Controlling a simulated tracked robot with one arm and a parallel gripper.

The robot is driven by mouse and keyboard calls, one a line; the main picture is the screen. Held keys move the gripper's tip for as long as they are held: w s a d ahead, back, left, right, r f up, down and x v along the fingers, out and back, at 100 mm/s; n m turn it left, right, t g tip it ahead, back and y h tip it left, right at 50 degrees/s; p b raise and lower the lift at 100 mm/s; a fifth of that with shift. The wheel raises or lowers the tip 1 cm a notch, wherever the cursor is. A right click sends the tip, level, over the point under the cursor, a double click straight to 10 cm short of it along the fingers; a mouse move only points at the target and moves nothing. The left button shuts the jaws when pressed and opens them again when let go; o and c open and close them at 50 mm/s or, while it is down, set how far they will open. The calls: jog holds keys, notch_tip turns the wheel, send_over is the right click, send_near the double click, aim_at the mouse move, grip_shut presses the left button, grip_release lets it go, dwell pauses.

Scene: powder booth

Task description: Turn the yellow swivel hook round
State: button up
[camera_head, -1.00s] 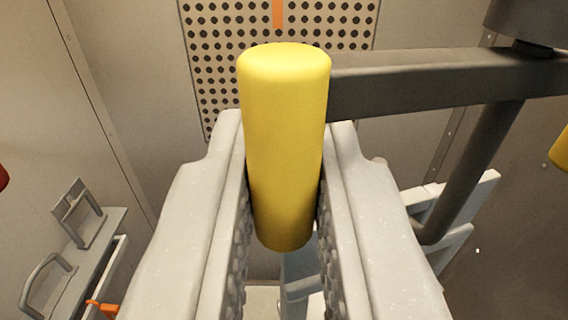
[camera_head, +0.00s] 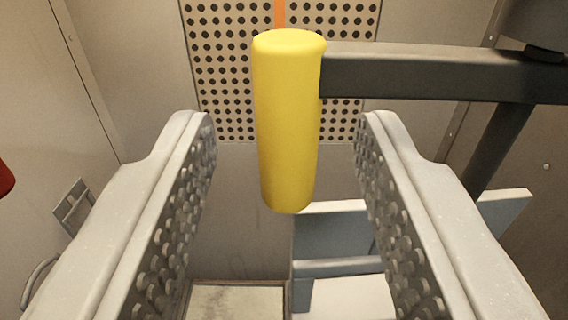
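The yellow handle (camera_head: 287,130) of the swivel hook hangs upright in the middle of the view. A dark grey bar (camera_head: 430,74) runs from its upper part to the right, towards a dark post (camera_head: 503,145). My gripper (camera_head: 285,135) is open, with one finger on each side of the yellow handle. Clear gaps show between the handle and both fingers. I cannot see the hook part itself.
A perforated panel (camera_head: 225,75) with an orange stripe is on the wall behind. A light grey bracket-like structure (camera_head: 335,240) stands below and right of the handle. A red object (camera_head: 5,178) shows at the left edge, near a grey wall fitting (camera_head: 72,205).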

jog(key=s, duration=0.8)
jog(key=shift+b, duration=0.45)
jog(key=shift+w, duration=0.1)
jog(key=s+d+r+g+b, duration=0.1)
jog(key=s+d+r+b, duration=0.2)
jog(key=s+b, duration=0.2)
jog(key=s+d+r+b, duration=0.3)
jog(key=s+b, duration=0.2)
jog(key=s, duration=0.6)
jog(key=s+d+r+g+b, duration=0.1)
jog(key=s+d+r+b, duration=0.2)
jog(key=s+b, duration=0.3)
jog(key=shift+s+d+r+g, duration=0.35)
jog(key=shift+s+d, duration=0.2)
jog(key=shift+s, duration=0.45)
jog(key=shift+c, duration=0.4)
